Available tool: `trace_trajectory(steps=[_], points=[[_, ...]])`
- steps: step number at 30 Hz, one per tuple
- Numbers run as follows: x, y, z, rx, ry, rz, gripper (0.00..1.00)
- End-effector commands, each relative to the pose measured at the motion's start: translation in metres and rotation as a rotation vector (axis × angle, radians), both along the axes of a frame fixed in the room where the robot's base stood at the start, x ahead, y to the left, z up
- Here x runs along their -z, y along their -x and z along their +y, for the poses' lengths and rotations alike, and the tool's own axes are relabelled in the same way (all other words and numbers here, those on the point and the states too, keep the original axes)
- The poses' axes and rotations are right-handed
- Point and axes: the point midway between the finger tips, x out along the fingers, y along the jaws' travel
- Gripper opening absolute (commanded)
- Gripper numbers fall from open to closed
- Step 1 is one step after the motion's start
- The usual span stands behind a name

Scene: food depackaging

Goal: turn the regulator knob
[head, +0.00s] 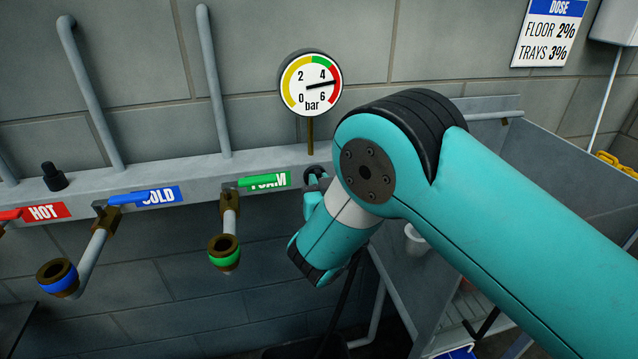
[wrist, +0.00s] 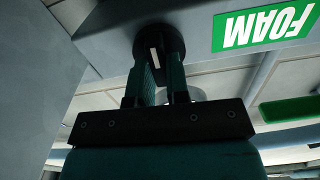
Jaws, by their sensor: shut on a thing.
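The regulator knob is a dark round knob with a pale mark on its face. It shows in the wrist view (wrist: 158,36) on the grey rail. My gripper (wrist: 161,72) is shut on it, one finger on each side. In the head view my arm hides most of the gripper, and only a bit of dark knob and finger shows left of the wrist. The pressure gauge (head: 310,98) stands above the rail on a short stem. Its needle points right, between 4 and 6 bar, at the red band.
The rail (head: 120,182) carries the FOAM (head: 264,181), COLD (head: 160,195) and HOT (head: 47,212) labels with levers left of my gripper. Pipe outlets with a green ring (head: 225,257) and a blue ring (head: 58,279) hang below. A grey basin (head: 560,165) stands right.

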Motion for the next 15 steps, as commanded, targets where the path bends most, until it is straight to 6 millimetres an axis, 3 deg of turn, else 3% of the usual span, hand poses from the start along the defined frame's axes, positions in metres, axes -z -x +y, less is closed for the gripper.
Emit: trace_trajectory(steps=[8,15], points=[[0.0007,0.0003,0.0006,-0.001,0.054,-0.016,0.00],[0.0019,0.0006,0.0013,-0.001,0.207,-0.062,0.00]])
